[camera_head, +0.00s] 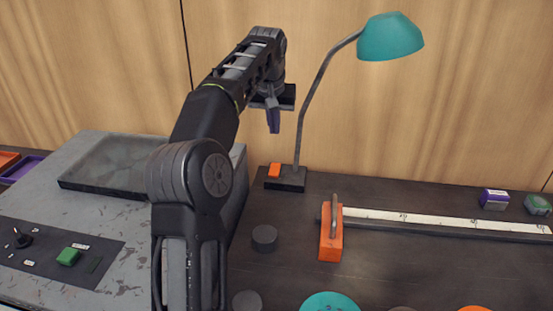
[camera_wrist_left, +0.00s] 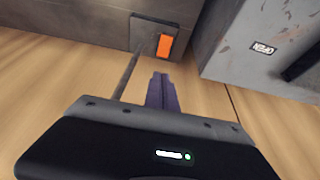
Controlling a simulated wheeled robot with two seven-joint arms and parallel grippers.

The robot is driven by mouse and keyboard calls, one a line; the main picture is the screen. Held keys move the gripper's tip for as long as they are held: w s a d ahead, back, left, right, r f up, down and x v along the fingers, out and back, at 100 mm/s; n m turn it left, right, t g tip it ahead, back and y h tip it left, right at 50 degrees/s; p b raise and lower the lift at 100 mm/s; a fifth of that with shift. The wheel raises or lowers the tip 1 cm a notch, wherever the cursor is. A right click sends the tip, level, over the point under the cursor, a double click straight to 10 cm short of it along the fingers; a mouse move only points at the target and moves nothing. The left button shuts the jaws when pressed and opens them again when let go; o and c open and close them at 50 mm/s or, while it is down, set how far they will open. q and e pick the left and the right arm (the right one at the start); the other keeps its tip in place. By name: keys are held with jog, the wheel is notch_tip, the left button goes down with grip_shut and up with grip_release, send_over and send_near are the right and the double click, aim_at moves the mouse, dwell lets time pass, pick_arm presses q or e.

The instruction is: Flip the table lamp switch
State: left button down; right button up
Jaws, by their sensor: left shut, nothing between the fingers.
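The table lamp has a teal shade (camera_head: 390,38), a thin bent grey stem and a dark square base (camera_head: 287,181) on the dark bench. An orange switch (camera_head: 274,169) sits on the base, left of the stem. My left gripper (camera_head: 273,128) is shut and empty, pointing down above the switch with a gap between. In the left wrist view the orange switch (camera_wrist_left: 165,46) lies just beyond the closed fingertips (camera_wrist_left: 160,76), apart from them, and the lamp base (camera_wrist_left: 147,33) is around it. My right gripper is not in view.
A grey scratched machine (camera_head: 130,215) with a control panel and green button (camera_head: 68,256) stands left of the lamp. A ruler (camera_head: 450,221), an orange-based handled block (camera_head: 331,232) and a dark cylinder (camera_head: 264,238) lie on the bench. A wooden wall is close behind.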

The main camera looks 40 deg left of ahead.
pick_arm(q)
jog(key=shift+f, duration=0.15)
send_near(277, 165)
jog(key=x, duration=0.5)
jog(key=shift+w+f+b, duration=0.1)
jog(key=shift+f+b, duration=0.1)
jog(key=shift+b, duration=0.15)
jog(key=shift+w+a+f, duration=0.1)
jog(key=shift+w+f, duration=0.05)
jog(key=shift+f, duration=0.45)
